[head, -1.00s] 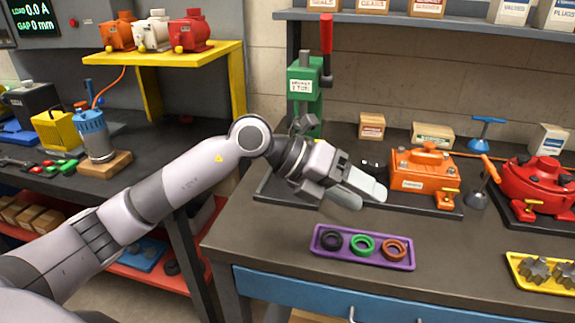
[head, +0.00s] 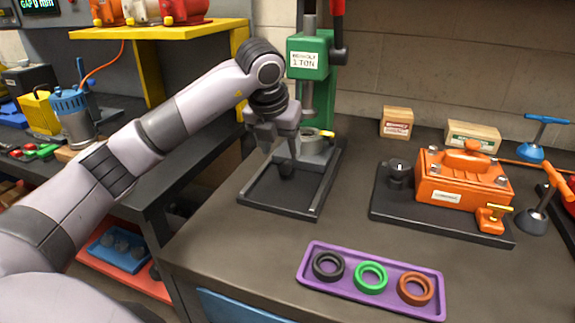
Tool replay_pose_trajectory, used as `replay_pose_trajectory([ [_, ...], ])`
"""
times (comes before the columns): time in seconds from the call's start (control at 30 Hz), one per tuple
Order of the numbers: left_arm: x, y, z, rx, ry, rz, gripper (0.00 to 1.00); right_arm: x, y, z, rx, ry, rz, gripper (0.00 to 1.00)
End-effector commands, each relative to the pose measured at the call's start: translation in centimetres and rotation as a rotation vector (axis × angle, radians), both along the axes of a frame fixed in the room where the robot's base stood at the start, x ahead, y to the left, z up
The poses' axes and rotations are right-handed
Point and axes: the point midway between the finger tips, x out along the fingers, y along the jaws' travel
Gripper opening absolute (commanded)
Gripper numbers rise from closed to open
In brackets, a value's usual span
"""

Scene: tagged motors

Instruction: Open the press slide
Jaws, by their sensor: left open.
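A black rail frame (head: 262,206), which seems to be the slide track, extends forward from the press. My left gripper (head: 281,156) is open and points down above the frame, in front of the round piece. A small dark knob (head: 286,171) shows just below its fingertips; I cannot tell whether they touch. My right gripper is out of view.
A purple tray (head: 324,284) with black, green and orange rings lies at the front. An orange motor housing (head: 463,180) on a black plate stands to the right. Two small boxes are at the back wall. The bench between tray and frame is clear.

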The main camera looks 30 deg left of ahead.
Motion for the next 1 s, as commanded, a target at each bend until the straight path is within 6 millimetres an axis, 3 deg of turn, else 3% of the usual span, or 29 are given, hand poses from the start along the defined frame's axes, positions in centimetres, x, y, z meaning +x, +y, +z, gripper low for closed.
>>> replay_pose_trajectory([
  [0.3,1.7,0.4,-4.3,-0.001,0.002,-0.001,0.57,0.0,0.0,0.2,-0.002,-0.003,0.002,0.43],
  [0.7,2.1,0.4,-5.2,0.0,-0.001,-0.002,0.57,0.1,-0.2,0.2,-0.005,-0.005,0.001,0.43],
  [0.87,2.1,0.4,-5.2,0.0,-0.001,-0.002,0.05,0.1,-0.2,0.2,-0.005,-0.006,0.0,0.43],
  [0.9,2.1,0.4,-5.2,0.0,-0.001,-0.002,0.0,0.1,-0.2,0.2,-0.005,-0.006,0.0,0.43],
  [1.0,2.1,0.4,-5.2,-0.001,-0.001,-0.003,0.0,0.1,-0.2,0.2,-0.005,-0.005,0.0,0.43],
])
